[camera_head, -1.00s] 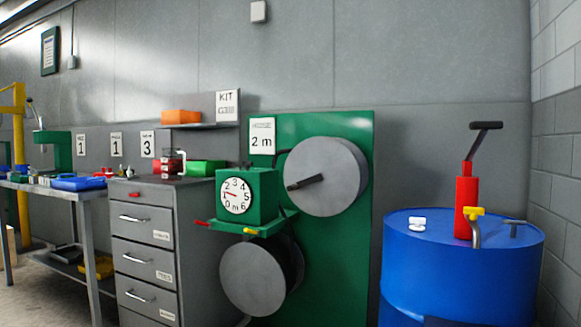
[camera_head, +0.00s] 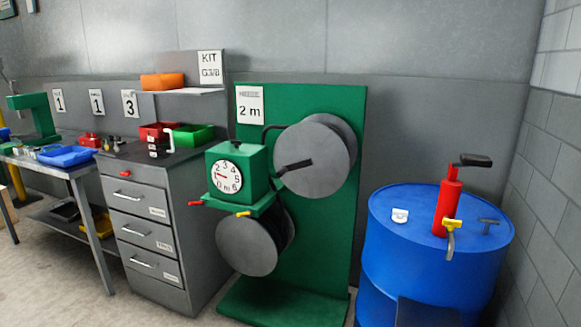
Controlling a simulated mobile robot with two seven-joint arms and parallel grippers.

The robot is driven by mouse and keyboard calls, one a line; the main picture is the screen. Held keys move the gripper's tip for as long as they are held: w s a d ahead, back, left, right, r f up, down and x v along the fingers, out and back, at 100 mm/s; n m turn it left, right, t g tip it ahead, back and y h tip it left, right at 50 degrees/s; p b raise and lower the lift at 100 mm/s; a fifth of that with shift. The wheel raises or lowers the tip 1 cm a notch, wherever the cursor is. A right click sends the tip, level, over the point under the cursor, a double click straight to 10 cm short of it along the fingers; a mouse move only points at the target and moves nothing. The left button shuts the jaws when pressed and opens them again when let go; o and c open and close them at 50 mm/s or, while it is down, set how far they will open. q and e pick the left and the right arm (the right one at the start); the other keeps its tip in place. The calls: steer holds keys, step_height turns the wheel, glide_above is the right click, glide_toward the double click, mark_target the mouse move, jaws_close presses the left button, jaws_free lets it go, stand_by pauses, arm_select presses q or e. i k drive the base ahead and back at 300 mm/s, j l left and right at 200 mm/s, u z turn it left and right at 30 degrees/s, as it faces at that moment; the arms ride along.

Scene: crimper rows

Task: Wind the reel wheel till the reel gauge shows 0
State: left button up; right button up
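A green stand (camera_head: 345,215) carries two grey discs. The upper grey wheel (camera_head: 325,145) has a black crank handle (camera_head: 294,167) pointing left and slightly down. The lower grey reel (camera_head: 246,245) hangs below the green gauge box. The round white reel gauge (camera_head: 227,177) is numbered 0 to 6 m; its small red needle points left, near 1, though the exact reading is hard to tell. A green shelf with a red and a yellow tip sits under the gauge. Neither gripper is in view.
A sign (camera_head: 250,105) reads 2 m. A blue drum (camera_head: 415,265) with a red pump (camera_head: 449,207) stands right of the stand. A grey drawer cabinet (camera_head: 150,225) stands left, beside a workbench (camera_head: 72,172). Floor shows in front.

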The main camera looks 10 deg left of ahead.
mark_target(311, 160)
steer(key=i+j+z, duration=0.25)
steer(key=i, duration=0.25)
steer(key=i+j+z, duration=0.25)
steer(key=i+j, duration=0.25)
